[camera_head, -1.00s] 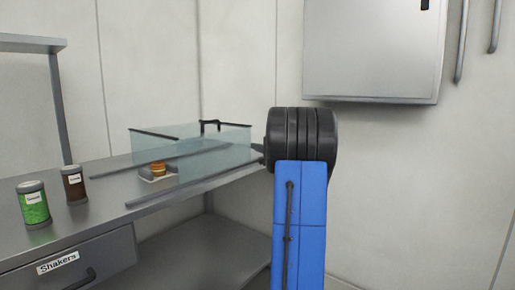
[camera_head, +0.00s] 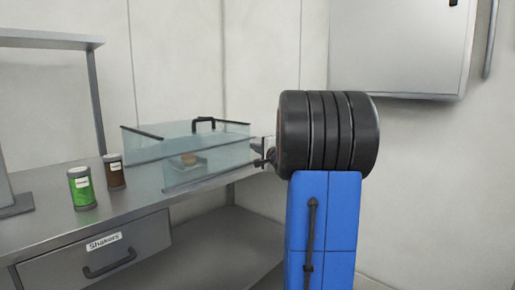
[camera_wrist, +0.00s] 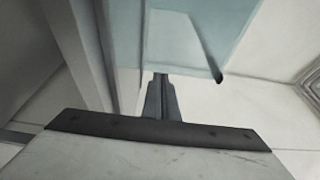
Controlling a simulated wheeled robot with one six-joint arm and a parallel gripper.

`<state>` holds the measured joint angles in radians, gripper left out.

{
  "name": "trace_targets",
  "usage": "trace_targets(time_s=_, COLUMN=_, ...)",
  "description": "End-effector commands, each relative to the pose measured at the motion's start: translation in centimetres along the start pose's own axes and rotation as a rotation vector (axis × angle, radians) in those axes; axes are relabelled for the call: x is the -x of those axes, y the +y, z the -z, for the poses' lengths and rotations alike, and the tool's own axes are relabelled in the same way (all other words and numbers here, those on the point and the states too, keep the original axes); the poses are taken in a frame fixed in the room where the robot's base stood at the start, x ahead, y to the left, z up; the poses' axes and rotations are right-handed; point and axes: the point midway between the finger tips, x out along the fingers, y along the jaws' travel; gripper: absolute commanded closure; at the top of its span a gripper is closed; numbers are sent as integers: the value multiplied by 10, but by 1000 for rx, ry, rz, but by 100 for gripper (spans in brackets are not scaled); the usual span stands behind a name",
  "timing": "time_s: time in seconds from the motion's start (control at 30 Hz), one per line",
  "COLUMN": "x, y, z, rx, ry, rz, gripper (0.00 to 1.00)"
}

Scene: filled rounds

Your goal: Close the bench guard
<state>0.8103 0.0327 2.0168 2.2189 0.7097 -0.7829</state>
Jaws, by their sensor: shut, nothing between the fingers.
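The bench guard (camera_head: 215,158) is a clear bluish box with black edging and a black handle (camera_head: 205,121) on top. It stands on the grey bench (camera_head: 60,228), over a small tray with a bun-like item (camera_head: 188,160) seen through its panel. My gripper (camera_head: 261,158) is at the guard's right end, partly hidden by my wrist. In the wrist view my fingers (camera_wrist: 160,97) are shut and empty, with tips at the bluish panel (camera_wrist: 195,40). I cannot tell whether they touch it.
A green shaker (camera_head: 81,188) and a brown shaker (camera_head: 115,172) stand on the bench left of the guard. A drawer labelled Shakers (camera_head: 105,250) is below. A grey wall cabinet (camera_head: 400,45) hangs at the upper right. A shelf (camera_head: 45,40) is at the upper left.

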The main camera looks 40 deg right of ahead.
Motion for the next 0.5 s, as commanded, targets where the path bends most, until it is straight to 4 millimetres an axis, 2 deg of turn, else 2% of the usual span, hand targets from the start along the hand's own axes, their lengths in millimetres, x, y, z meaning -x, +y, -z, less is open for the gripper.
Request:
trace_targets(time_s=0.03, x=0, y=0, z=-5, rx=2, ry=-10, rz=0, gripper=100)
trace_targets(time_s=0.3, x=0, y=1, z=-6, rx=3, ry=-13, rz=0, gripper=100)
trace_targets(time_s=0.5, x=-4, y=1, z=3, rx=4, ry=-14, rz=0, gripper=100)
